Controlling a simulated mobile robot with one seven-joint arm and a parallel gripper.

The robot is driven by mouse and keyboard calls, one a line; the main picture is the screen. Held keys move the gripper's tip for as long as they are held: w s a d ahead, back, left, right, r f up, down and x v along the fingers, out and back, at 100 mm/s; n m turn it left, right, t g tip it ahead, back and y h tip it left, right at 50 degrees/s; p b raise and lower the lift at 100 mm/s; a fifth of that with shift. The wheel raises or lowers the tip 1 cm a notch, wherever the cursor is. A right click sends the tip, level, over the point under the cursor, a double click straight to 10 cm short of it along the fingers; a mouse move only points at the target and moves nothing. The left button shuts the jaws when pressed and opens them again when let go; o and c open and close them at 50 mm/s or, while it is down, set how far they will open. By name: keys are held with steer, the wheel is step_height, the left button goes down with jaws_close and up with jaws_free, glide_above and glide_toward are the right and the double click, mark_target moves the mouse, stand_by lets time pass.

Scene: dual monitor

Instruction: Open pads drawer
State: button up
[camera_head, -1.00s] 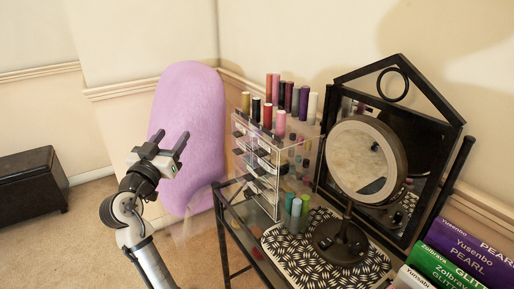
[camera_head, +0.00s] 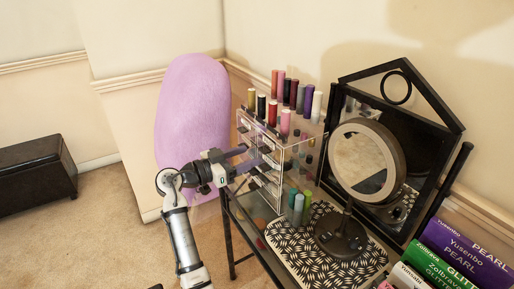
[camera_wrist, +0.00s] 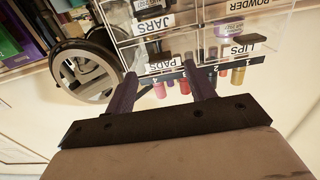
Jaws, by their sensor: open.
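The clear acrylic drawer organizer (camera_head: 272,165) stands on the table, its labelled drawer fronts facing my arm. In the wrist view the picture is upside down; the label of the pads drawer (camera_wrist: 163,67) shows between my fingertips, with the jars drawer label (camera_wrist: 154,24) above it in the picture and the lips label (camera_wrist: 240,45) to the right. The pads drawer looks shut. My gripper (camera_head: 245,160) is open and empty, close in front of the drawer fronts; it also shows in the wrist view (camera_wrist: 160,72). Whether its fingers touch the front or handle, I cannot tell.
Several makeup tubes (camera_head: 285,121) stand on top of the organizer. A round mirror (camera_head: 362,163) stands on a black-and-white patterned tray (camera_head: 290,244), with a black-framed mirror (camera_head: 437,120) behind. Books (camera_head: 455,262) lie at right. A purple chair (camera_head: 190,115) is behind my arm.

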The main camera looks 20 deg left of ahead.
steer(key=shift+p+x, duration=0.5)
steer(key=shift+x, duration=1.8)
steer(key=shift+c, duration=0.2)
